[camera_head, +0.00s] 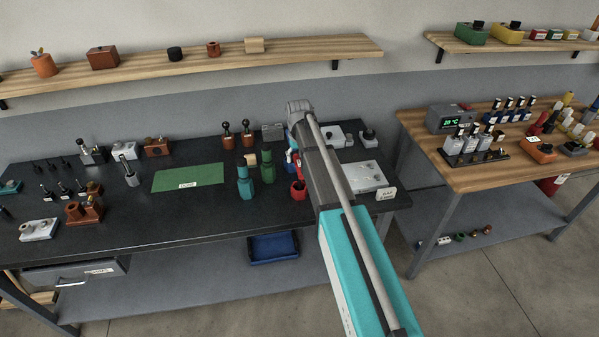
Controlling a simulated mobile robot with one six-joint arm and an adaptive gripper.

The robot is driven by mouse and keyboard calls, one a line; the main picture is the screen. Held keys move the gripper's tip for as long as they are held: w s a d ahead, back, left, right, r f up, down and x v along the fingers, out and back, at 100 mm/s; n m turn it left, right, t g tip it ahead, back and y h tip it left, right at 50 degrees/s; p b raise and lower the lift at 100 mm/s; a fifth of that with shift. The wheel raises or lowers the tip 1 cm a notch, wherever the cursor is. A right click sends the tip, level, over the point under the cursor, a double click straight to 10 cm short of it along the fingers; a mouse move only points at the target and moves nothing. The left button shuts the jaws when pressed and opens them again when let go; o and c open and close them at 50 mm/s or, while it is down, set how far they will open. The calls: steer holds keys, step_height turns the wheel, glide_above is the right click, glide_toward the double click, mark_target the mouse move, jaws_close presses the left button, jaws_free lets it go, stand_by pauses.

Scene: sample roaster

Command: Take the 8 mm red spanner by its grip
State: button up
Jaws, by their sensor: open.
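I cannot make out a red spanner for certain, and no 8 mm marking is readable. Small red, yellow and white pieces (550,121) are crowded at the right end of the wooden bench, too small to tell apart. A red cup-like holder (298,191) stands on the dark bench just left of my arm. A narrow blue, white and red item stands behind it, partly covered by my arm. My arm reaches from the bottom right up over the dark bench. My gripper's fingers do not show; the arm's own links hide that end.
The dark bench (130,222) carries a green mat (188,178), dark green bottles (267,168) and a pale plate (368,178). The wooden bench (470,178) holds a display box (446,119) and an orange box (540,151). A blue tray (273,249) lies below. Floor shows between benches.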

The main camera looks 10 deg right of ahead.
mark_target(299, 163)
steer(key=shift+f, duration=0.15)
steer(key=shift+d+f+b, duration=0.1)
steer(key=shift+f+b, duration=2.4)
steer(key=shift+b, duration=0.15)
jaws_close()
